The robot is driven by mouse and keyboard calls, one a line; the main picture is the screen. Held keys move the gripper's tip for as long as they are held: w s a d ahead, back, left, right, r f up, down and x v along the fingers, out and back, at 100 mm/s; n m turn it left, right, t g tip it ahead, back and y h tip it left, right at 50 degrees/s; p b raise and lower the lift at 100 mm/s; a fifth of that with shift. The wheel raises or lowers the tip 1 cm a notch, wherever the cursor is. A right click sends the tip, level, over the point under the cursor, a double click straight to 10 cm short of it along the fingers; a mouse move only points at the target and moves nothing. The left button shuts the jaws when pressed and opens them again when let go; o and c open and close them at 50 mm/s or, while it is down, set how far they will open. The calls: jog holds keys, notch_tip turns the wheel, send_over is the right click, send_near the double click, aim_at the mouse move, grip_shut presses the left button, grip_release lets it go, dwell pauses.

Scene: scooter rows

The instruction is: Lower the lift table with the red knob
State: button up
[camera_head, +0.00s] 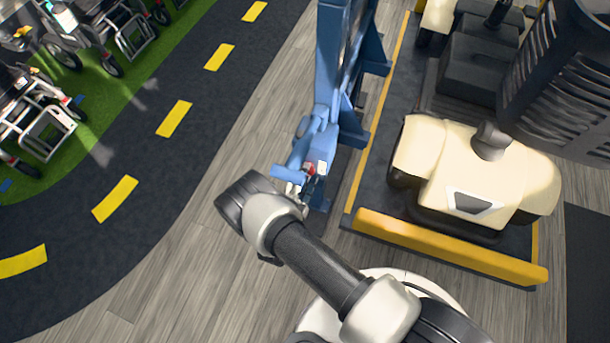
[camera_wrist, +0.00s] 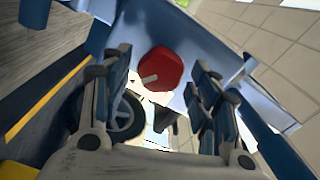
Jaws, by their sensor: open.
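The red knob (camera_wrist: 160,68), with a pale pointer mark on its face, sits on a blue part of the lift in the wrist view. It lies ahead of my gripper (camera_wrist: 160,60), between the two open fingers as seen from the wrist. I cannot tell whether the fingers touch it. In the head view the knob (camera_head: 309,169) is a small red spot on the blue lift column (camera_head: 340,70), largely hidden by my wrist and blue parts. The lift table's dark platform (camera_head: 380,160) has yellow edges and stands right of the column.
A dark road (camera_head: 150,150) with yellow dashes runs on the left, with several parked scooters beyond. Bare wood floor (camera_head: 190,260) lies between road and lift.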

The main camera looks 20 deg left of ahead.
jog(key=shift+s, duration=0.1)
jog(key=s, duration=1.1)
jog(key=shift+s+a, duration=0.4)
jog(key=shift+a, duration=0.05)
